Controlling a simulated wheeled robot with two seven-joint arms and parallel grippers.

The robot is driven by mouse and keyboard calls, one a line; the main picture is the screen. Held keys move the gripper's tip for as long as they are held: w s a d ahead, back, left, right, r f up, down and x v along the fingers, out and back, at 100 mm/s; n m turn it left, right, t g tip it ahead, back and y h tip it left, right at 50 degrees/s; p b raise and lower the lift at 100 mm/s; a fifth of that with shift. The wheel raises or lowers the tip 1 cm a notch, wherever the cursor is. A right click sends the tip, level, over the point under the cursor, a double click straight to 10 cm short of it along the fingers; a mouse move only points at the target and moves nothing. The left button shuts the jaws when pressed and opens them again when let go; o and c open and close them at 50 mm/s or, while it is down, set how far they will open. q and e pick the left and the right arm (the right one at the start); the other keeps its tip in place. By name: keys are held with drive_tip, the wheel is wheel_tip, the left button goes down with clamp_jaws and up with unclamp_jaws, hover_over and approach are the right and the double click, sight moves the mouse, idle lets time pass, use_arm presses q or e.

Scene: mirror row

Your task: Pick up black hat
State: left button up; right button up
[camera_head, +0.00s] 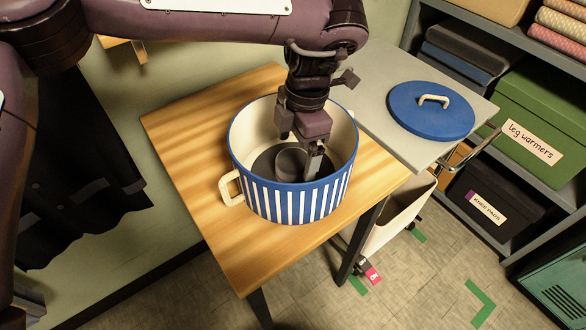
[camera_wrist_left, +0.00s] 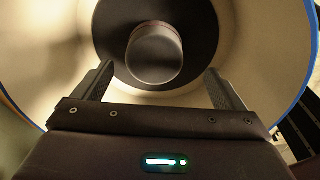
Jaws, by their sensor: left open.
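The black hat (camera_head: 266,163) lies inside a blue-and-white striped pot (camera_head: 296,203) on the wooden table, its round crown facing up. In the left wrist view the crown of the hat (camera_wrist_left: 154,54) shows as a dark grey cylinder with the wide dark brim around it. My left gripper (camera_head: 300,160) reaches down into the pot over the hat. In the left wrist view the two fingers of my left gripper (camera_wrist_left: 158,85) are spread apart, with the crown ahead between them and nothing held. My right gripper is not in view.
The wooden table (camera_head: 190,170) is bare around the pot. A blue lid (camera_head: 431,112) with a cream handle lies on the grey surface at the right. Shelves hold a green box (camera_head: 540,120) and a black box (camera_head: 490,205). Dark cloth (camera_head: 80,165) hangs at the left.

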sight(294, 158)
use_arm(q)
drive_tip(key=f, duration=0.5)
drive_tip(key=shift+w+a, duration=0.2)
drive_tip(key=shift+a, duration=0.15)
drive_tip(key=shift+c, duration=0.4)
drive_tip(key=c, duration=1)
